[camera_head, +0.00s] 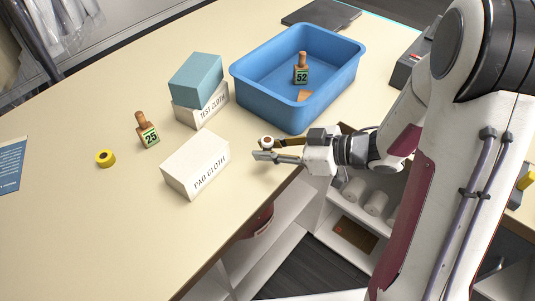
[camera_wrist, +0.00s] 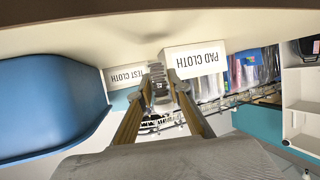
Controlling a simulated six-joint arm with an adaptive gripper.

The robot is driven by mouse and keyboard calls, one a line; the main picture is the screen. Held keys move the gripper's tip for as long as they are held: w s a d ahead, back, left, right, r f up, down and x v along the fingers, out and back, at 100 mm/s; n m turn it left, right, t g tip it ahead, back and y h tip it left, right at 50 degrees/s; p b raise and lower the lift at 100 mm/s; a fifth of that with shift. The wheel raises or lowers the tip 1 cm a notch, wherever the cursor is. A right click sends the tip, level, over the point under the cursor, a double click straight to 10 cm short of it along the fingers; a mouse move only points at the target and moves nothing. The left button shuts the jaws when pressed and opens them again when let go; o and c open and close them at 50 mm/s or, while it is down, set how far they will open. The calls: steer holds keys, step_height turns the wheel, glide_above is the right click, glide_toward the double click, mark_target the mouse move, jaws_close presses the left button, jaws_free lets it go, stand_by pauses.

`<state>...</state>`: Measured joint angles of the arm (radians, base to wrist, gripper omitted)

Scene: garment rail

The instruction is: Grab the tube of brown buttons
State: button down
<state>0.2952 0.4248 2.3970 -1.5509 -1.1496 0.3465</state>
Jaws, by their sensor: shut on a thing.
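My gripper (camera_head: 264,151) is over the near edge of the table, just right of the box marked PAD CLOTH. It is shut on a small tube of brown buttons (camera_head: 267,141), whose round end with brown and white shows above the fingers. Most of the tube is hidden by the fingers in the head view. In the wrist view my gripper (camera_wrist: 163,88) has its two fingers reaching forward, with the narrow greyish tube (camera_wrist: 160,82) between their tips. The single buttons are too small to tell there.
The white PAD CLOTH box (camera_head: 195,165) stands close left of my gripper. The blue bin (camera_head: 250,90) behind holds a stamp marked 52 (camera_head: 301,75). A TEST CLOTH box (camera_head: 203,108) carries a teal block (camera_head: 196,78). Stamp 25 (camera_head: 149,135) and yellow tape (camera_head: 105,158) lie left.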

mark_target(268, 139)
steer(key=shift+r, duration=3.2)
